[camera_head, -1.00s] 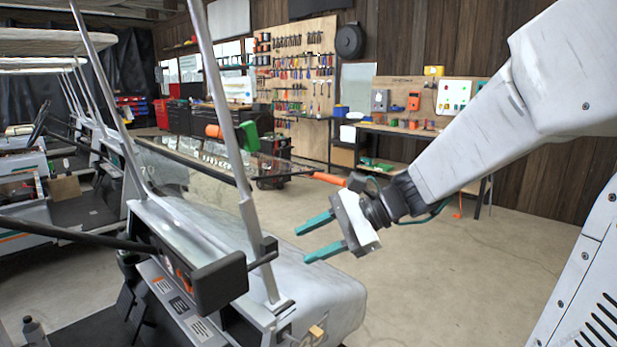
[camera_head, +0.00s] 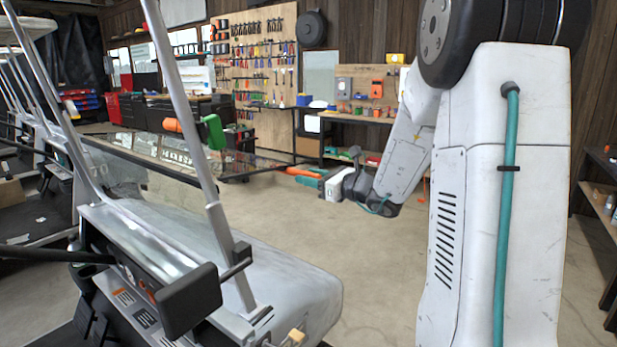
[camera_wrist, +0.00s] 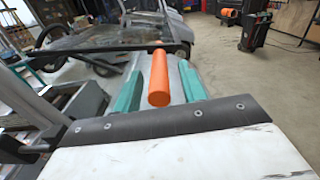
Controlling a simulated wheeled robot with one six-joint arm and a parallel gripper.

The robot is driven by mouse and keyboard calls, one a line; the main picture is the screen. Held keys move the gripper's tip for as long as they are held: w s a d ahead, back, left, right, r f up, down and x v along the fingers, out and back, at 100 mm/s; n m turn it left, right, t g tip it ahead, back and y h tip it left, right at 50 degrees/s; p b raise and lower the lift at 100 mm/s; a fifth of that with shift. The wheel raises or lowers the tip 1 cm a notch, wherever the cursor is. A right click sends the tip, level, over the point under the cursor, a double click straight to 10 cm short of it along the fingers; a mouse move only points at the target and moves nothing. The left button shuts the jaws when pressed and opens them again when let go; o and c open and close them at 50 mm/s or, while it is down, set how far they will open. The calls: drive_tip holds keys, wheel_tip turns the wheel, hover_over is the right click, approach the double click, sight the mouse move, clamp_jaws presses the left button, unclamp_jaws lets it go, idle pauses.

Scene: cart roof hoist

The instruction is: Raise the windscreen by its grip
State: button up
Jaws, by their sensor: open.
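The windscreen (camera_head: 150,142) is a clear pane with a dark edge, lying nearly flat out from the front of the cart. Its orange grip (camera_head: 300,171) shows just beyond my gripper (camera_head: 310,180) in the head view. In the wrist view the orange grip (camera_wrist: 159,78) is a cylinder at the end of a dark bar. It appears between the two teal fingers of my gripper (camera_wrist: 160,84), with a visible gap on each side. My gripper is open. Part of the windscreen is hidden behind the cart's roof post in the head view.
The cart's pale front body (camera_head: 275,280) and slanted roof post (camera_head: 190,120) stand at left. A green-and-orange fitting (camera_head: 212,132) is near the post. A workbench (camera_head: 350,120) and tool board (camera_head: 263,60) stand behind. The concrete floor (camera_head: 375,250) between is clear.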

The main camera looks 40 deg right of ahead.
drive_tip(key=shift+w+a, duration=0.15)
drive_tip(key=shift+w, duration=0.3)
drive_tip(key=shift+r, duration=0.1)
clamp_jaws()
